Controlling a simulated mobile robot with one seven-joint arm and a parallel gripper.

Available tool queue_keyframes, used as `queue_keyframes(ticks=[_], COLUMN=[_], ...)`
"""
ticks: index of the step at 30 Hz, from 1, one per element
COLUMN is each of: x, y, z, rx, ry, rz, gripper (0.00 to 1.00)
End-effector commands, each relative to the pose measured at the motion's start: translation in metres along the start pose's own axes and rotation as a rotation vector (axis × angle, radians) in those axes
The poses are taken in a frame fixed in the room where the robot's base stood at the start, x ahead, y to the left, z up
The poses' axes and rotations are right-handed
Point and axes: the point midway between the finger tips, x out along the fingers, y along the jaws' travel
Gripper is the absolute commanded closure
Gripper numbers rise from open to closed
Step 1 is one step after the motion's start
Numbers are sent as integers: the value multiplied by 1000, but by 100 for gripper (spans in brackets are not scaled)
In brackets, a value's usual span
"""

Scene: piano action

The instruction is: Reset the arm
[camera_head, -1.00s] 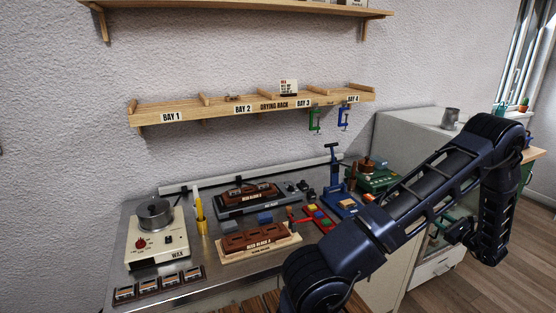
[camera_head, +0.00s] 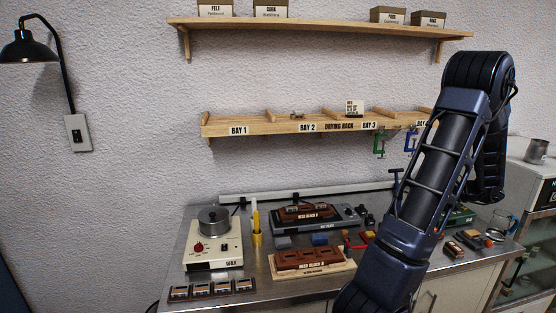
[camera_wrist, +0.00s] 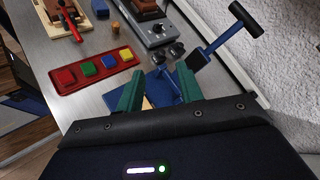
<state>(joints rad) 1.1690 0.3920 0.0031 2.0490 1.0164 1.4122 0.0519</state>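My arm (camera_head: 435,175) stands at the right in the head view, bent at a high elbow. Its forearm comes down behind the upper link, and the gripper is hidden there. In the wrist view my gripper (camera_wrist: 158,88) shows two green fingers set wide apart with nothing held between them. Beyond the fingers lie the workbench and the base of a blue press (camera_wrist: 162,85), whose lever reaches up to the right. I cannot tell how far the fingers are above it.
The bench holds a wax pot (camera_head: 214,240), brown blocks on stands (camera_head: 310,262) and a red tray of coloured pieces (camera_wrist: 95,68). The drying rack (camera_head: 280,125) with hanging clamps (camera_head: 379,145) and an upper shelf (camera_head: 320,28) are on the wall. A cabinet (camera_head: 530,195) stands right.

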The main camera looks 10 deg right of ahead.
Motion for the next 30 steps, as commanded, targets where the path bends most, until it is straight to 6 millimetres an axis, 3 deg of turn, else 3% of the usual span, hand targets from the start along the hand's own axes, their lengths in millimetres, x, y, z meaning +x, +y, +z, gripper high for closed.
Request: queue_keyframes(ticks=[1, 3, 15, 22, 30], x=[14, 30, 100, 123, 135], y=[-3, -3, 25, 56, 98], z=[22, 47, 178, 242, 305], rx=[-42, -94, -425, -641, -915], ry=[6, 16, 82, 122, 173], rz=[49, 112, 439, 595, 742], gripper=[63, 63, 63, 63, 63])
